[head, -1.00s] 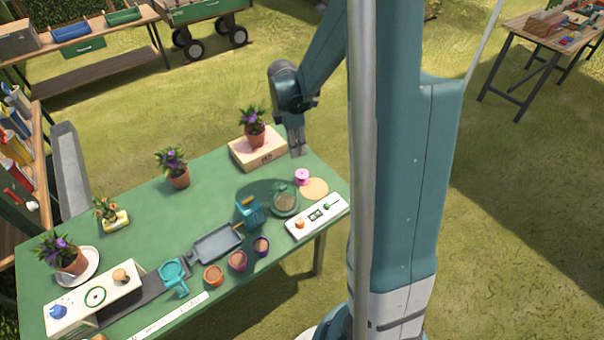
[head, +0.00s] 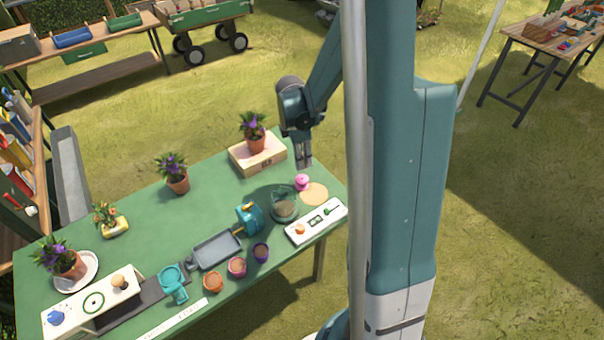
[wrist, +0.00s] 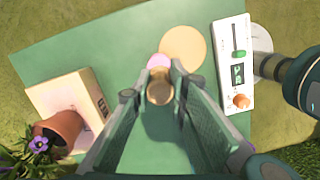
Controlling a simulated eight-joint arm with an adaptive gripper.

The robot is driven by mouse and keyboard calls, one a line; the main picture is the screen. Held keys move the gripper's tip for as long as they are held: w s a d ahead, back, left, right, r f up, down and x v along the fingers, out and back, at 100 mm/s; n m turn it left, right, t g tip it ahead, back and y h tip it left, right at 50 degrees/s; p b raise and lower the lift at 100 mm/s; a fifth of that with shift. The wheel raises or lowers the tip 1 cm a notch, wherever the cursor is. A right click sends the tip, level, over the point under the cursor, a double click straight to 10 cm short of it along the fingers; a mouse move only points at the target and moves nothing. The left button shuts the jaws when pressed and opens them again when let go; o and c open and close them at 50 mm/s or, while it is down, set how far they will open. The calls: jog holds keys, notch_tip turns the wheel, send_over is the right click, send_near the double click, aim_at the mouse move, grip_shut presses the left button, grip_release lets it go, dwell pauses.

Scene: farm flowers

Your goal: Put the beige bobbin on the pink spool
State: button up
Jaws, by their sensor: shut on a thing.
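The pink spool (head: 302,183) stands on the green table near its right end, at the edge of a flat round beige disc (head: 314,194). My gripper (head: 304,164) hangs close behind and above the spool in the head view. In the wrist view my gripper (wrist: 160,88) is shut on the beige bobbin (wrist: 159,93), a tan round piece between the fingertips. The pink spool (wrist: 158,62) shows just beyond the bobbin, partly covered by it and the fingertips. The bobbin cannot be made out in the head view.
A wooden box (head: 257,155) with a potted purple flower (head: 254,132) stands left of my gripper. A white control panel (head: 316,222) lies at the table's right edge. Several small pots stand along the front.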

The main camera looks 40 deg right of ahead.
aim_at(303, 178)
jog(key=shift+f, duration=1.45)
jog(key=shift+f+b, duration=0.35)
jog(key=shift+f, duration=1.75)
jog(key=shift+f, duration=0.1)
jog(key=o, duration=0.8)
jog(key=shift+w+a+r+p, duration=0.1)
jog(key=shift+a+r+p, duration=0.15)
jog(key=shift+r, duration=1.8)
jog(key=shift+w+a+r+p, duration=0.1)
jog(key=shift+a+r+p, duration=0.1)
jog(key=shift+r, duration=1.8)
jog(key=shift+a+r+p, duration=0.2)
jog(key=shift+a+r, duration=0.05)
jog(key=shift+r, duration=1.8)
